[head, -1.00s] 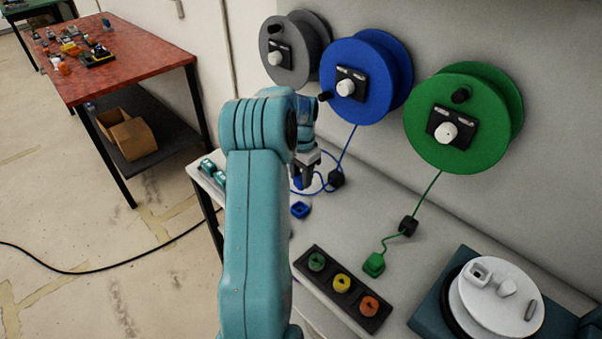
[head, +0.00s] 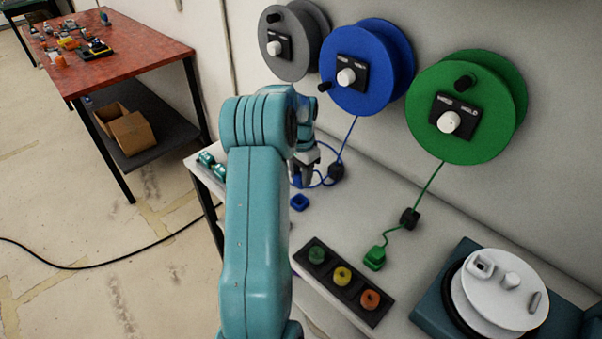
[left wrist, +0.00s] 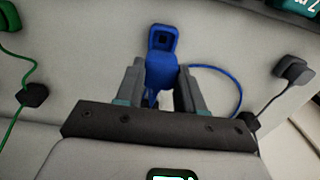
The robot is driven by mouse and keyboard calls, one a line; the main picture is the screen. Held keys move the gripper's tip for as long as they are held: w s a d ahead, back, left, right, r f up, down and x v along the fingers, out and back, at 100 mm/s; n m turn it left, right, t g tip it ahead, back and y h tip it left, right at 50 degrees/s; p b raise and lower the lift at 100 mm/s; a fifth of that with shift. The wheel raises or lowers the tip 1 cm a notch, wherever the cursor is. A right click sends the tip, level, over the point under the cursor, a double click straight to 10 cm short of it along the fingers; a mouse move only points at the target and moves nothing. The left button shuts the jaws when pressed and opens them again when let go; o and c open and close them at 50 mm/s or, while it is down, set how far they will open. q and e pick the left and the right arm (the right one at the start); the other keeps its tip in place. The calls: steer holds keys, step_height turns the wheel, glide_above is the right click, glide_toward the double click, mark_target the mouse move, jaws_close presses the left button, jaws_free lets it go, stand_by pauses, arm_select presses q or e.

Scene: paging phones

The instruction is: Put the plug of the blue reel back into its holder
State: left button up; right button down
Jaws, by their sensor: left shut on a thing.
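My left gripper (head: 302,178) is shut on the blue plug (left wrist: 160,74), which sits between both fingers in the left wrist view. The blue holder (head: 299,202) stands on the white table just in front of the gripper. In the left wrist view the holder (left wrist: 163,35) shows a dark square opening, just beyond the plug and in line with it. The plug overlaps the holder's near edge there, and I cannot tell whether they touch. The blue reel (head: 384,92) hangs on the wall, with its blue cord running down to the table. My right gripper is not in view.
A grey reel (head: 278,22) and a green reel (head: 482,125) flank the blue one. The green plug (head: 375,257) and a black tray (head: 329,278) with green, yellow and orange pieces are on the table. A dark block (head: 337,171) sits on the blue cord.

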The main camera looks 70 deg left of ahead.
mark_target(299, 187)
arm_select(q)
steer(key=shift+s+a+f+b, duration=0.1)
steer(key=shift+f+b, duration=0.55)
steer(key=shift+f, duration=0.5)
steer(key=shift+s+a+f+b, duration=0.1)
steer(key=shift+f+b, duration=0.55)
steer(key=shift+f, duration=0.45)
steer(key=shift+w, duration=0.1)
steer(key=shift+r, duration=0.1)
steer(key=shift+f, duration=0.4)
steer(key=shift+f+b, duration=0.35)
steer(key=shift+b, duration=0.1)
steer(key=shift+f, duration=0.35)
steer(key=shift+f+b, duration=0.25)
steer(key=shift+b, duration=0.1)
steer(key=o, duration=1.5)
steer(key=shift+c, duration=0.2)
